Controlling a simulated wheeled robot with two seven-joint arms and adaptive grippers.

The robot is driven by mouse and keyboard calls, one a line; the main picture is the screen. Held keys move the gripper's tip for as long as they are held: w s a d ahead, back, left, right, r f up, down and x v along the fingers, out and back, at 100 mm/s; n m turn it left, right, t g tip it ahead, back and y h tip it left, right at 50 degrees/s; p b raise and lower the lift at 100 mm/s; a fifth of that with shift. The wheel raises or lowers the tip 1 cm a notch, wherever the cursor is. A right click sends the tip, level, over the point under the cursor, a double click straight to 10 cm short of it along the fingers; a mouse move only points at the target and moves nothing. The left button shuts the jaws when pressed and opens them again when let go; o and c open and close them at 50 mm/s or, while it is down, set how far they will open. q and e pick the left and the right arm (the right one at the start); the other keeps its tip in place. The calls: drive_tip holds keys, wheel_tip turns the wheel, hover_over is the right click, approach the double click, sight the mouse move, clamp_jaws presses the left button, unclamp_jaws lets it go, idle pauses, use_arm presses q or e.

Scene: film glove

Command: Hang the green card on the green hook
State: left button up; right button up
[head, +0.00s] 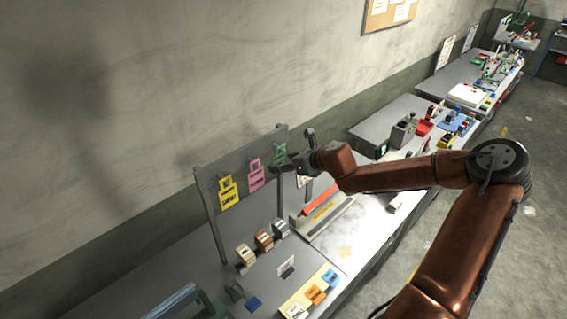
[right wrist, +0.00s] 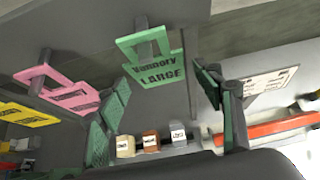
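The green card (head: 279,153) is upright at the right end of a grey rack, beside a pink card and a yellow card. In the right wrist view the green card (right wrist: 157,70) reads "Vannory LARGE", and a grey hook (right wrist: 141,24) passes at its top opening; I see no green on this hook. My right gripper (head: 284,168) is just below and right of the card. In the right wrist view its two green-padded fingers (right wrist: 165,115) stand wide apart, with nothing between them, and the card is beyond and above them. My left gripper is not in view.
The pink card (head: 256,174) and yellow card (head: 228,192) hang on the rack (head: 210,215) to the left. Several small labelled blocks (head: 264,241) stand on the bench below. A red bar (head: 321,199) lies to the right. A wall stands behind.

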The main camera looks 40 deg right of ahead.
drive_tip(key=shift+o, duration=0.2)
drive_tip(key=shift+s+r, duration=0.1)
drive_tip(key=shift+r, duration=0.05)
drive_tip(key=shift+s+r, duration=0.4)
drive_tip(key=shift+s, duration=0.1)
drive_tip(key=shift+v, duration=2.95)
drive_tip(key=shift+f, duration=0.15)
